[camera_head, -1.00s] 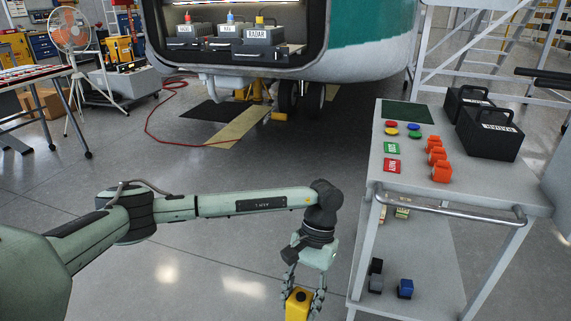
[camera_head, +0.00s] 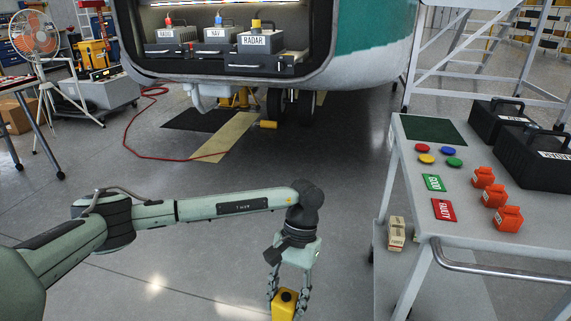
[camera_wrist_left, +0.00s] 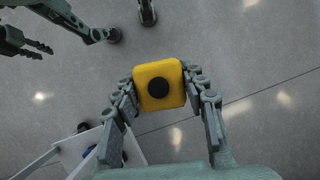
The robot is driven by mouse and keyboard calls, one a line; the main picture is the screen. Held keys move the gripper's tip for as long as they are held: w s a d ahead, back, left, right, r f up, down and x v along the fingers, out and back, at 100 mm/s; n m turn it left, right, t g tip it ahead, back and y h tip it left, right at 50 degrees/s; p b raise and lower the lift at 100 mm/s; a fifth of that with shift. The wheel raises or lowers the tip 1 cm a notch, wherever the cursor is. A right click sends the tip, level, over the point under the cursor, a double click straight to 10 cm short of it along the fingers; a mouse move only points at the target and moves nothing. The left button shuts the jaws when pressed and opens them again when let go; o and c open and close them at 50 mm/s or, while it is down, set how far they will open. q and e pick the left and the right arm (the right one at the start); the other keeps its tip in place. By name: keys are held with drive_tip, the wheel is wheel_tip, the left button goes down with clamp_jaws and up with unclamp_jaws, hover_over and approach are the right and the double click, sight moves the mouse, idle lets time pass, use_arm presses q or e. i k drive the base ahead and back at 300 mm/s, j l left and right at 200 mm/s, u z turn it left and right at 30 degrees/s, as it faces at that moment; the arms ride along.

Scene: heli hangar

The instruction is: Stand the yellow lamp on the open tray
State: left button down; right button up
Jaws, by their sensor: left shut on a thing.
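The yellow lamp (camera_head: 285,307) is a rounded yellow block with a black round spot on top. My left gripper (camera_head: 287,296) is shut on its sides and holds it over the floor, left of the grey cart. The left wrist view shows the lamp (camera_wrist_left: 145,77) between the fingers. In the aircraft's open bay, labelled dark boxes stand on trays. The tray under the RADAR box (camera_head: 262,41) has a dark front (camera_head: 262,62).
The cart (camera_head: 470,215) at right bears coloured buttons, red and green cards, orange items (camera_head: 495,195), a dark green mat (camera_head: 432,130) and black cases (camera_head: 500,121). A red hose (camera_head: 130,140) and a fan (camera_head: 36,42) are at left. Floor ahead is mostly clear.

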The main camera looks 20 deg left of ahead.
sight(300, 55)
drive_tip(key=i+j, duration=0.2)
drive_tip(key=j, duration=0.15)
drive_tip(key=i+j, duration=0.15)
drive_tip(key=j, duration=0.2)
drive_tip(key=i+j, duration=0.2)
drive_tip(key=j, duration=0.2)
drive_tip(key=i+j, duration=0.15)
drive_tip(key=j, duration=0.2)
drive_tip(key=i+j, duration=0.2)
drive_tip(key=j, duration=0.15)
